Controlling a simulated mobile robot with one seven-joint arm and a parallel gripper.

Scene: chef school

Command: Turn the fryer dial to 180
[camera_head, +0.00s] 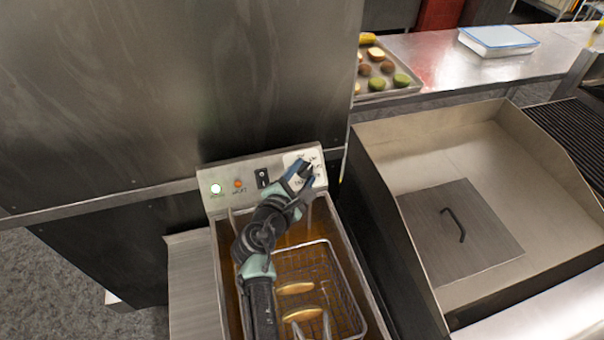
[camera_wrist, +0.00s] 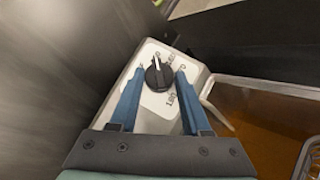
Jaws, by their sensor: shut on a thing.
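The fryer dial (camera_wrist: 158,76) is a round black knob with a light pointer line on a white, number-marked plate (camera_wrist: 150,104). In the wrist view the pointer line runs toward the top of the picture. My gripper (camera_wrist: 159,78) is shut on the dial, with one blue finger on each side of it. In the head view my gripper (camera_head: 302,170) is at the right end of the fryer's control panel (camera_head: 222,177) and covers much of the dial and plate. The numbers are too small and partly hidden to read surely.
Left of the plate are a black switch (camera_head: 262,178), an orange lamp (camera_head: 238,184) and a lit green-white lamp (camera_head: 216,188). The oil vat with a wire basket (camera_head: 345,265) lies below my arm. A steel wall (camera_head: 180,80) rises behind the panel.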

